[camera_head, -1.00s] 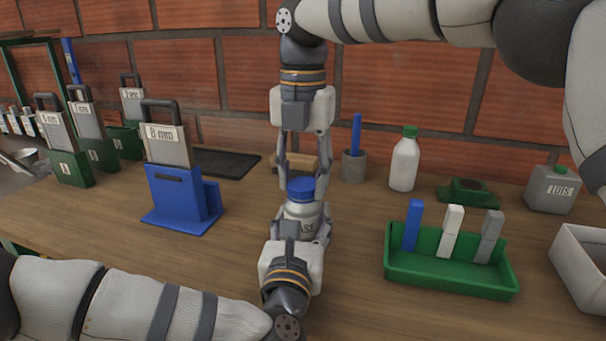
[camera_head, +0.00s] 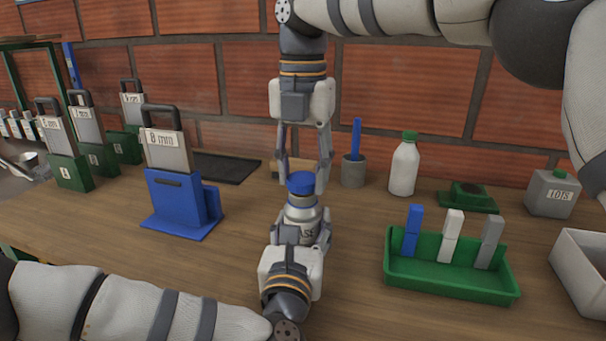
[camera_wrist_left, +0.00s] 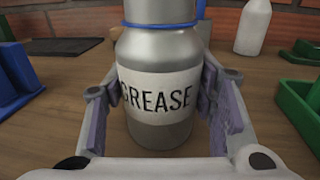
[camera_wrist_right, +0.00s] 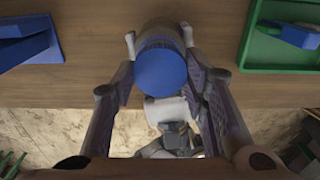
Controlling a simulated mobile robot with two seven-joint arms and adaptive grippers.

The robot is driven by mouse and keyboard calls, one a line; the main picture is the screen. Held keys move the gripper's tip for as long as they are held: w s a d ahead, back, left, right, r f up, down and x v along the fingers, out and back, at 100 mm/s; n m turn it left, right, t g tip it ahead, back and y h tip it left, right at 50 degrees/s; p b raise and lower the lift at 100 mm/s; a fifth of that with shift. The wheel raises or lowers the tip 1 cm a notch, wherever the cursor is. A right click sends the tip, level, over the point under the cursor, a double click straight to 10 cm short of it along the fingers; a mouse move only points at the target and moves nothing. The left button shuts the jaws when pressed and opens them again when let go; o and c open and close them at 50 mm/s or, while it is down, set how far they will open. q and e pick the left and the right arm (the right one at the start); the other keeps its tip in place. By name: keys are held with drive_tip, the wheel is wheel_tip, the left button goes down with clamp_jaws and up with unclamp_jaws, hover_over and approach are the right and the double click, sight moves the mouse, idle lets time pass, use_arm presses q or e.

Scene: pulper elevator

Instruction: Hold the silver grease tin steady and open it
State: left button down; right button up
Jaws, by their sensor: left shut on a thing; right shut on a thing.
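The silver grease tin (camera_head: 302,214) stands upright, its GREASE label facing my left wrist camera (camera_wrist_left: 158,95). My left gripper (camera_head: 301,232) is shut around the tin's body, one finger on each side. The blue lid (camera_head: 301,184) is at the top, held between the fingers of my right gripper (camera_head: 302,186), which reaches down from above. In the right wrist view, the round lid top (camera_wrist_right: 160,70) lies between both fingers. In the left wrist view, a thin blue band and silver metal show above the shoulder. I cannot tell whether the lid is fully separate.
A green tray (camera_head: 450,279) with blue, white and grey blocks stands to the right. A blue stand (camera_head: 180,207) with an 8 mm plate is to the left. A white bottle (camera_head: 404,168) and grey cup (camera_head: 354,170) stand behind. Bare wood surrounds the tin.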

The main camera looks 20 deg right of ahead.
sight(303, 178)
drive_tip(key=shift+r, duration=0.15)
drive_tip(key=shift+r, duration=2)
use_arm(q)
drive_tip(key=c, duration=0.6)
unclamp_jaws()
